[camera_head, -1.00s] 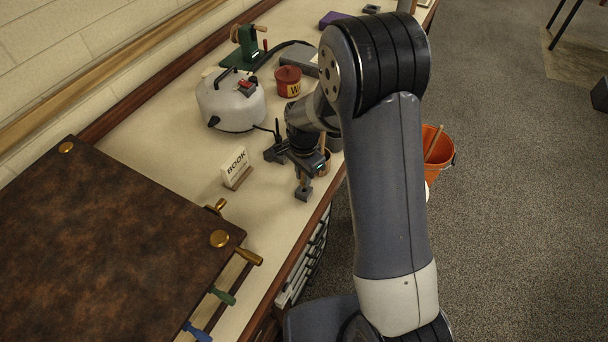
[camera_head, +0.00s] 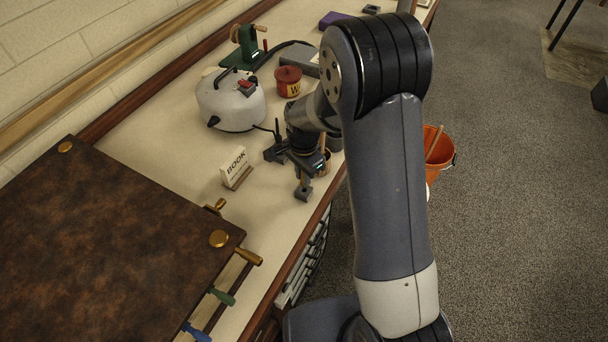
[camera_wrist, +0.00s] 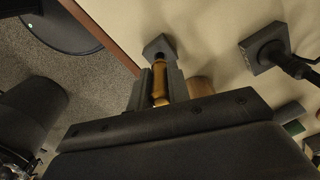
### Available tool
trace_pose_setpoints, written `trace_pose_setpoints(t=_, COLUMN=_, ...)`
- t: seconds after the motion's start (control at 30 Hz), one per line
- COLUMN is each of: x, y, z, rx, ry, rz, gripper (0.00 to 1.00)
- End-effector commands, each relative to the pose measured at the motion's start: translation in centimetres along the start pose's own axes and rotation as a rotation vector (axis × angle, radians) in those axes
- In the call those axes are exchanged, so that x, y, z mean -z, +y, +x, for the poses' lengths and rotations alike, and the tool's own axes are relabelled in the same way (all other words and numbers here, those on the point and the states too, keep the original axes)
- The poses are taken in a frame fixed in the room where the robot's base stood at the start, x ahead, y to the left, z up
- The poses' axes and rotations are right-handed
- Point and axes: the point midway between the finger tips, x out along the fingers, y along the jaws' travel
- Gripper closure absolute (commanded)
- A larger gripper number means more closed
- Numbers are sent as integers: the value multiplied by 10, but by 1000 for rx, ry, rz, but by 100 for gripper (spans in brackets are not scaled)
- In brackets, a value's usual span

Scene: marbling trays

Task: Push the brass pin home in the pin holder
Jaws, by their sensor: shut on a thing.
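The brass pin (camera_wrist: 159,82) stands between the fingers of my gripper (camera_wrist: 158,85) in the wrist view, and the fingers are shut on it. Its far end meets the small dark pin holder (camera_wrist: 159,46). How deep the pin sits in the holder cannot be told. In the head view my gripper (camera_head: 302,178) points down over the same holder (camera_head: 303,194) near the bench's front edge. The pin is mostly hidden there by the gripper.
A dark block with a stem (camera_wrist: 265,48) stands to the right of the holder in the wrist view. A BOOK sign (camera_head: 236,168), a white kettle-like pot (camera_head: 231,103) and a red tin (camera_head: 288,81) stand nearby. A brown board (camera_head: 90,240) fills the left.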

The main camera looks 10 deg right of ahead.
Motion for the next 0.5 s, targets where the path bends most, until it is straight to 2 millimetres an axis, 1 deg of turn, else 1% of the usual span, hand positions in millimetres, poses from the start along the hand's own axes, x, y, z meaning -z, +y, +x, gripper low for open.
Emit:
trace_pose_setpoints(t=0.23, x=0, y=0, z=1, rx=0, ry=0, rz=0, gripper=100)
trace_pose_setpoints(t=0.5, x=0, y=0, z=8, rx=0, ry=0, rz=0, gripper=100)
